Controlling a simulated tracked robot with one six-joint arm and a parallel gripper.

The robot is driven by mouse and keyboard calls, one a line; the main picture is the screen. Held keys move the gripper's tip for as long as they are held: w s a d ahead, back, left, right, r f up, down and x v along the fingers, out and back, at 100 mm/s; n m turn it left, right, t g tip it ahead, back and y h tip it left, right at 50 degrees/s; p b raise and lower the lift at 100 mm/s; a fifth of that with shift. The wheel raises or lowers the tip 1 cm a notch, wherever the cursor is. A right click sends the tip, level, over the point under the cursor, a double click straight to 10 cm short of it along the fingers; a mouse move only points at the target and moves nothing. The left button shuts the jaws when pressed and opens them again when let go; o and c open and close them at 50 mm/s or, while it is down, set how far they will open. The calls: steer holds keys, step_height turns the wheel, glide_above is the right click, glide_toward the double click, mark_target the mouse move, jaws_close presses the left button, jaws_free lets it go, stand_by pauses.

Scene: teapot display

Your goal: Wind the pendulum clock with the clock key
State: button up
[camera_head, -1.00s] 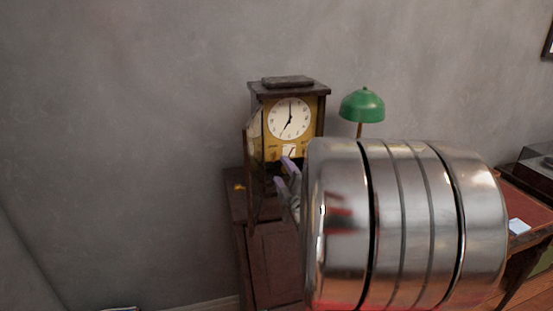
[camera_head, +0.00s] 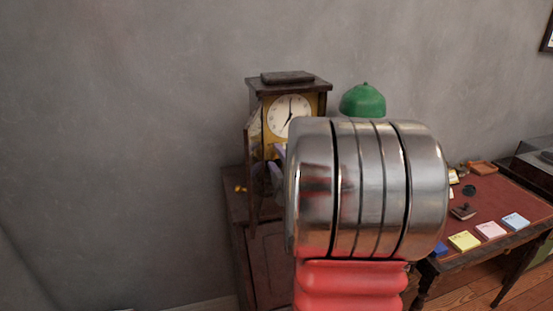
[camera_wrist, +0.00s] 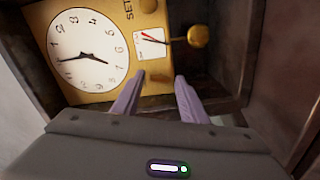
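The pendulum clock (camera_head: 289,112) stands on a dark wooden cabinet, its glass door (camera_head: 253,150) swung open to the left. In the wrist view its white dial (camera_wrist: 88,50) and brass plate fill the upper left. A small white gauge (camera_wrist: 152,43) with a red needle and a round brass bob (camera_wrist: 198,36) lie right of the dial. My gripper (camera_wrist: 160,78) is open, its two purple fingers apart in front of the plate. A small brass piece (camera_wrist: 157,75) shows between the fingertips; I cannot tell whether it is the key or a knob. Another small brass object (camera_head: 240,188) lies on the cabinet.
My metal wrist hides much of the clock's lower right. A green lamp (camera_head: 363,100) stands behind it. A desk (camera_head: 500,200) at right holds coloured note pads and a stamp. The clock's dark case walls (camera_wrist: 245,50) stand close around the fingers.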

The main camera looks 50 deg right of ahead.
steer(key=c, duration=0.9)
steer(key=shift+m, duration=0.3)
steer(key=m, duration=0.4)
steer(key=shift+r, duration=0.1)
steer(key=m, duration=0.5)
steer(key=shift+m, duration=0.4)
steer(key=m, duration=0.9)
steer(key=shift+m, duration=0.3)
